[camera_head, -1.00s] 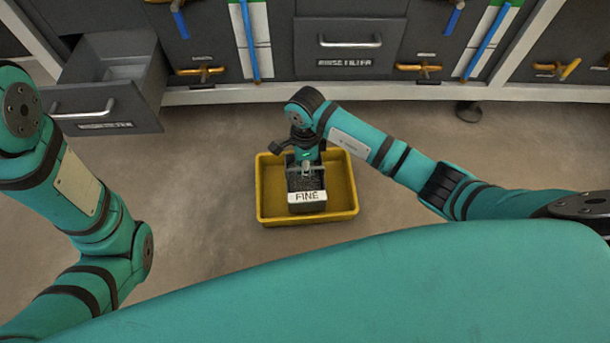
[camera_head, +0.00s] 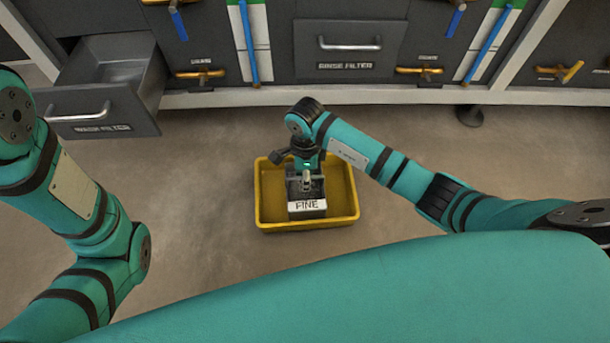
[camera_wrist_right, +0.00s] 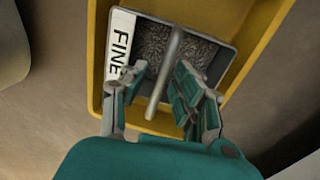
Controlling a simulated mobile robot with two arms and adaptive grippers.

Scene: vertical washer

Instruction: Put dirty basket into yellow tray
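My right gripper (camera_head: 306,183) is directly over the basket, pointing down. In the wrist view its two fingers (camera_wrist_right: 155,100) are spread apart, with the handle bar between them, closer to the right-hand finger. My left arm shows at the left of the head view; its gripper is outside the picture.
An open drawer (camera_head: 105,100) juts out from the dark cabinets at the back left. A closed "RINSE FILTER" drawer (camera_head: 350,68) is behind the tray. A dark cabinet foot (camera_head: 469,115) stands at the right. The floor around the tray is clear.

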